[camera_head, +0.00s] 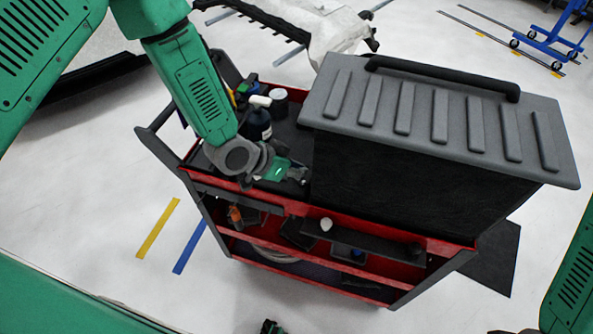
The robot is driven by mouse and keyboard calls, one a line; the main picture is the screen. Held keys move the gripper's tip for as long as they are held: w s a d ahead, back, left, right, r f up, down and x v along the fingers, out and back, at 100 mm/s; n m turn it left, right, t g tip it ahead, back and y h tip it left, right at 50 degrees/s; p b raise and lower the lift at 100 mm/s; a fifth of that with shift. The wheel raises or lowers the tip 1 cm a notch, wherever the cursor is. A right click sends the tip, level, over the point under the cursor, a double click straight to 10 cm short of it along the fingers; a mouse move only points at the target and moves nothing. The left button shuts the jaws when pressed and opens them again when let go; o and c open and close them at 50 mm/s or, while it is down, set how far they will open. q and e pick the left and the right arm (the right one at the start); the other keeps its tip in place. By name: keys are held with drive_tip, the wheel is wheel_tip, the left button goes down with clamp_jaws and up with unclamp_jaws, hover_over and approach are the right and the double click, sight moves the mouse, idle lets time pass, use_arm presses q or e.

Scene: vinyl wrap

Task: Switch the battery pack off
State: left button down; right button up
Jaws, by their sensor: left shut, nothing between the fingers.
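A large black box with a ribbed grey lid (420,100) and a black handle stands on the cart's right part. It seems to be the battery pack; I cannot make out a switch on it. My left gripper (300,176) is shut and empty, low over the cart's top tray, close to the box's left side. Whether it touches the box is unclear. A small dark part at the bottom edge (270,327) seems to be my right gripper; it is mostly cut off, so its jaws cannot be read.
The red and black cart (350,232) has lower shelves with small items. A dark spray bottle (258,124) and a white-lidded jar (279,97) stand behind my left gripper. A car body with a white cover (325,28) is behind.

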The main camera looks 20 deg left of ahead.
use_arm(q)
drive_tip(key=s+d+b+v, duration=0.1)
drive_tip(key=d+v, duration=0.1)
drive_tip(key=v, duration=0.8)
drive_tip(key=shift+s+a+r, duration=0.2)
drive_tip(key=shift+s+r, duration=0.1)
drive_tip(key=shift+r, duration=0.3)
use_arm(e)
drive_tip(key=shift+s+a+f, duration=0.1)
drive_tip(key=shift+s+a, duration=0.05)
drive_tip(key=shift+s, duration=0.15)
use_arm(q)
drive_tip(key=shift+a, duration=0.15)
use_arm(e)
drive_tip(key=shift+a, duration=0.15)
